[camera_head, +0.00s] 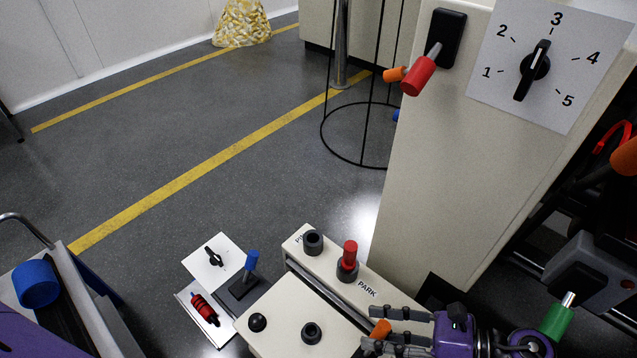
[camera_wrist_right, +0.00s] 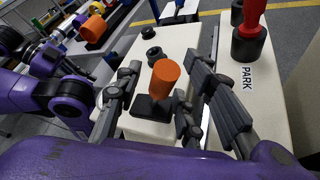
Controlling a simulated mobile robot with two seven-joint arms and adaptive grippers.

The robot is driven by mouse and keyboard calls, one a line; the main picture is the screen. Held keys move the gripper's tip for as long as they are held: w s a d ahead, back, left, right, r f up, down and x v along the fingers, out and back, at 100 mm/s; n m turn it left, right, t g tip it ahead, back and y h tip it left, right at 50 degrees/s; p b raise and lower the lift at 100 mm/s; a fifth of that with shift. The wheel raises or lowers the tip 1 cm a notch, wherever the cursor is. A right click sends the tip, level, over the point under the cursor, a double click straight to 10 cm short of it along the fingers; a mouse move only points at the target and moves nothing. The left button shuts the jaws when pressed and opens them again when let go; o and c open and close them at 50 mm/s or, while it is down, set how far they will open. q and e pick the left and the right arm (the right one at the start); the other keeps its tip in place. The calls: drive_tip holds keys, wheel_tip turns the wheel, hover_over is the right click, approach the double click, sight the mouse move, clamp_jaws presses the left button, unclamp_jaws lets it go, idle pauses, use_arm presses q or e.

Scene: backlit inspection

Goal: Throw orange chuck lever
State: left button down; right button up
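The orange chuck lever (camera_head: 380,328) stands on the cream console at the bottom of the head view. The right wrist view shows its orange cylindrical grip (camera_wrist_right: 166,73) above a dark base. My right gripper (camera_head: 371,330) reaches in from the right, its fingers spread on either side of the lever. In the right wrist view the fingers (camera_wrist_right: 163,88) are apart, with a gap beside the orange grip. Purple parts of my left arm (camera_wrist_right: 66,94) show at the left of that view; the state of its fingers cannot be made out.
The console also has a red-topped lever (camera_head: 349,257) near "PARK" and black knobs (camera_head: 257,322). A cream column (camera_head: 455,160) with a red lever (camera_head: 418,76) and a numbered dial (camera_head: 535,66) rises behind. A blue lever (camera_head: 251,262) stands left of the console. Open floor lies beyond.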

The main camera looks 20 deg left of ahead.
use_arm(q)
drive_tip(key=shift+w+r, duration=0.15)
drive_tip(key=shift+w, duration=0.15)
use_arm(e)
drive_tip(key=shift+a, duration=0.1)
clamp_jaws()
